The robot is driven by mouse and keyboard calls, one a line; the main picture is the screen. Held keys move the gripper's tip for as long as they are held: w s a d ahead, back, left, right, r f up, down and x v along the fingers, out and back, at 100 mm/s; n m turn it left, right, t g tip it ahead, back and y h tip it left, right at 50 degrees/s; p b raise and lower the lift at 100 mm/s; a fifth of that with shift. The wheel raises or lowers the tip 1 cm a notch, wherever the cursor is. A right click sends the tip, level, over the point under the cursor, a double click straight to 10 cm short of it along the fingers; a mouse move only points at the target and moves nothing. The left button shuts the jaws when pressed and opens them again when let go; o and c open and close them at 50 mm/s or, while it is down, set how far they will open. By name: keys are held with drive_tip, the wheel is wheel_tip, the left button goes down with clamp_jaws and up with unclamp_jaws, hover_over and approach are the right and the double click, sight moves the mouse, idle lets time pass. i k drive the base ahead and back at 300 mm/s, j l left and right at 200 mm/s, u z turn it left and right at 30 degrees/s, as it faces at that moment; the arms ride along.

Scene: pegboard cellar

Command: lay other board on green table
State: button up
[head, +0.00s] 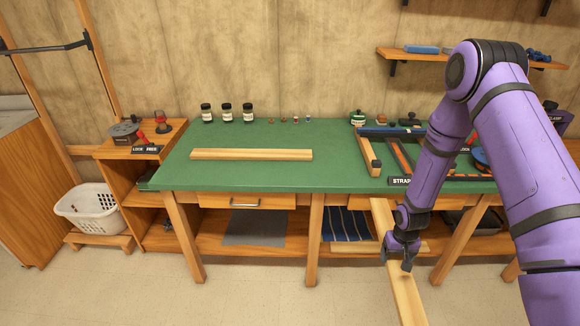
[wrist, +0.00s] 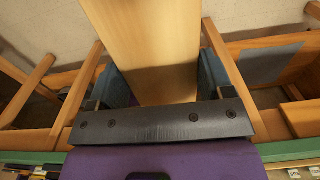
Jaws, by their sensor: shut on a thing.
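My gripper (head: 403,250) is shut on a long pale wooden board (head: 406,296) in front of the green table (head: 325,179). The board extends from near the table's front edge down toward the bottom of the head view. In the wrist view the board (wrist: 152,45) runs between the two fingers and away from the gripper (wrist: 155,95). Another pale board (head: 251,155) lies flat on the left half of the green tabletop, roughly parallel to the front edge. My arm hides part of the table's right side.
Several dark jars (head: 227,113) and small items line the table's back. A clamp frame (head: 370,153) and strap label occupy the right. The green top in front of and right of the lying board is clear. A white basket (head: 88,210) stands left; a shelf (head: 400,54) hangs above.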

sight(260, 146)
drive_tip(key=j, duration=1.85)
drive_tip(key=k+u, duration=0.05)
